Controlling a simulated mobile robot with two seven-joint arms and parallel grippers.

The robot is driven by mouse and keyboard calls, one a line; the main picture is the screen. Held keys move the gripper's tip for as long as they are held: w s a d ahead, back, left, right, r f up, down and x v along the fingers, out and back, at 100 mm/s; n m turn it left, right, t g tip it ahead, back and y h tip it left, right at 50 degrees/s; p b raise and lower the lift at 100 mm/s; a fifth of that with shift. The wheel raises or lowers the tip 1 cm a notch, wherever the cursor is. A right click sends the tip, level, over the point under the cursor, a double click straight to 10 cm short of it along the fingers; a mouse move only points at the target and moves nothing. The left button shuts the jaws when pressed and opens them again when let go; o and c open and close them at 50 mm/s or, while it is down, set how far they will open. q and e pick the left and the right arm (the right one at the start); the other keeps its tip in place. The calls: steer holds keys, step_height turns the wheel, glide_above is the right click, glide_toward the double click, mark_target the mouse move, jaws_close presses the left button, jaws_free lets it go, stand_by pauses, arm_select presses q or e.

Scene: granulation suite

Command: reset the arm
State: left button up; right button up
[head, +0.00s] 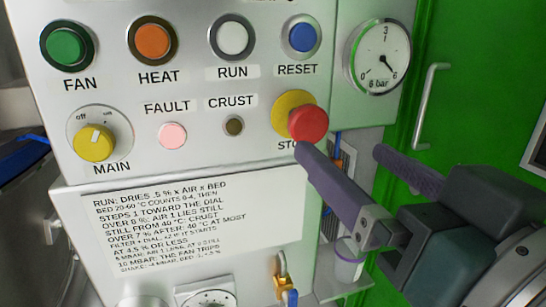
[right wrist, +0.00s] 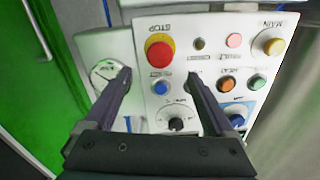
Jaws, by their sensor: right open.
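My right gripper (head: 340,150) comes in from the lower right in the head view, open and empty, in front of the panel. One fingertip overlaps the lower edge of the red STOP button (head: 307,123); I cannot tell if they touch. The blue RESET button (head: 302,38) is above STOP, clear of the fingers there. In the right wrist view the panel appears upside down. There the blue button (right wrist: 161,87) lies between the open fingers (right wrist: 160,76), with red STOP (right wrist: 160,52) above it. My left gripper is not in view.
The panel carries green FAN (head: 67,46), orange HEAT (head: 153,40) and white RUN (head: 233,37) buttons. The FAULT lamp (head: 172,135) is pale pink; the CRUST lamp (head: 234,126) is dark. A yellow MAIN knob (head: 93,144), pressure gauge (head: 379,57) and green door (head: 470,80) flank them.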

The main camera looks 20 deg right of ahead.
steer(key=shift+s, duration=0.15)
steer(key=s+d+f+n+g+p, duration=0.1)
steer(key=s+d+n+g+p, duration=0.1)
steer(key=s+g+p, duration=0.55)
steer(key=s+d+f+n+g+p, duration=0.1)
steer(key=s+d+n+g+p, duration=0.1)
steer(key=s+g+p, duration=0.55)
step_height(320, 180, up, 35)
steer(key=p, duration=3.4)
steer(key=shift+a+f+t, duration=0.15)
steer(key=shift+a+t, duration=0.1)
steer(key=shift+t, duration=0.05)
